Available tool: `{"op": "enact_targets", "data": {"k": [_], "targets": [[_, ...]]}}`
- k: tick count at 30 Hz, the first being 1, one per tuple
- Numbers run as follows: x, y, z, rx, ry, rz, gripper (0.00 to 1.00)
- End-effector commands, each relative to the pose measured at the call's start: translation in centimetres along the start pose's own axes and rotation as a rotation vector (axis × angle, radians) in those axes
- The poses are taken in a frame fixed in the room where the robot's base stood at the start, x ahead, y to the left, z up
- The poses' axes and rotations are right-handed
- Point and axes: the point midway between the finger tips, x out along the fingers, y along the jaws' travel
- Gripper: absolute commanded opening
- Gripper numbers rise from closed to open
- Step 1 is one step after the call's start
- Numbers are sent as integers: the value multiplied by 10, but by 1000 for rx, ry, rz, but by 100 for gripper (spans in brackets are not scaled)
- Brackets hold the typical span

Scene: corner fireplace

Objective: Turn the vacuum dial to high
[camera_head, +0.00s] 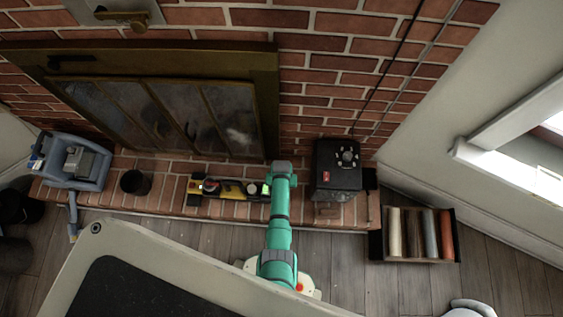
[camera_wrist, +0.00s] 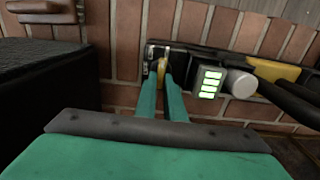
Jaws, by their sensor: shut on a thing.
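A yellow-and-black device (camera_head: 232,189) lies along the brick hearth; I take it to be the vacuum. In the wrist view, its black body (camera_wrist: 222,60) carries a panel of lit green bars (camera_wrist: 208,82) beside a pale round knob (camera_wrist: 242,84). My gripper (camera_wrist: 163,78) is shut on a small yellow dial-like part (camera_wrist: 161,69) at the device's end, left of the green bars. The fingers cover much of this part, so its setting cannot be read. In the head view, my arm hides the fingertips.
A black box (camera_head: 338,170) with a round dial stands close to my gripper. A dark cup (camera_head: 135,182) and a blue-grey machine (camera_head: 75,164) stand further left. A crate of rolls (camera_head: 376,246) sits on the right floor. The fireplace doors (camera_head: 190,112) are behind.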

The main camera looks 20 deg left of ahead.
Motion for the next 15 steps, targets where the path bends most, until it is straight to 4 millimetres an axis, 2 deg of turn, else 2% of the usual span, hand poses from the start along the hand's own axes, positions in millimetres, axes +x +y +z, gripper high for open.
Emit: {"op": "enact_targets", "data": {"k": [11, 12, 14, 15], "targets": [[-1, 0, -1, 6, 2, 0, 0], [-1, 0, -1, 6, 2, 0, 14], [-1, 0, -1, 6, 2, 0, 28], [-1, 0, -1, 6, 1, 0, 28]]}}
